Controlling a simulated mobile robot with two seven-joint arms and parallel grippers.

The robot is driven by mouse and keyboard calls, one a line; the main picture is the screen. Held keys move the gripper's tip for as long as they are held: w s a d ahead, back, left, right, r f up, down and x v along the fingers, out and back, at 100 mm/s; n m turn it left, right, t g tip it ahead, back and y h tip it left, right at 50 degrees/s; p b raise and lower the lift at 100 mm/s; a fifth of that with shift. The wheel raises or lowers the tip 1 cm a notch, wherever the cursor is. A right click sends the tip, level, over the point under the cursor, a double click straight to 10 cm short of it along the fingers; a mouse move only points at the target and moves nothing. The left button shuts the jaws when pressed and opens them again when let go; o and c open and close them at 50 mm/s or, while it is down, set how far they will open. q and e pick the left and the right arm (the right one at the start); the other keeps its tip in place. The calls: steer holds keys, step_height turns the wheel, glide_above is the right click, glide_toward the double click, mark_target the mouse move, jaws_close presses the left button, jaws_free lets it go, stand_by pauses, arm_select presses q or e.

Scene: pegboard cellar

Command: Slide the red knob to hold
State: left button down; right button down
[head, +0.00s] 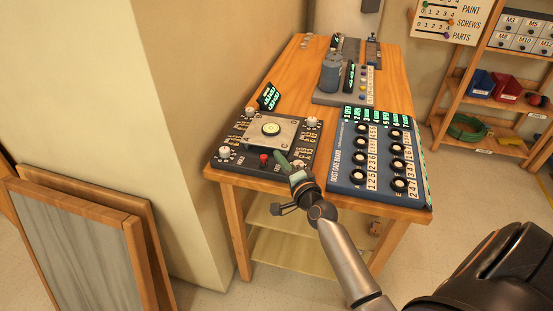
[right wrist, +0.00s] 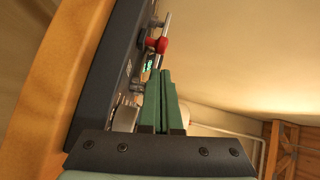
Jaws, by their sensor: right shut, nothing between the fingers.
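The red knob (head: 263,157) is on the front edge area of a dark control panel (head: 237,138) at the table's near left. In the right wrist view the red knob (right wrist: 158,45) stands out from the panel face, just beyond the fingertips. My right gripper (head: 281,158) is just right of the knob in the head view, low over the panel. Its green fingers (right wrist: 158,74) are shut and empty. I cannot tell whether they touch the knob. The hold mark is too small to read. My left gripper is not in view.
A silver plate with a round yellowish dial (head: 271,129) and several pale corner knobs (head: 225,152) are on the same panel. A blue board with black dials (head: 349,180) lies close on the right. A grey canister (head: 331,74) stands behind. A beige wall corner is at left.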

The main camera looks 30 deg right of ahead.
mark_target(263, 158)
steer(key=shift+w+a+f, duration=0.15)
steer(key=shift+w+a, duration=0.05)
steer(key=shift+a, duration=0.3)
steer(key=w+a, duration=0.2)
steer(key=w, duration=0.1)
steer(key=shift+a+p, duration=0.3)
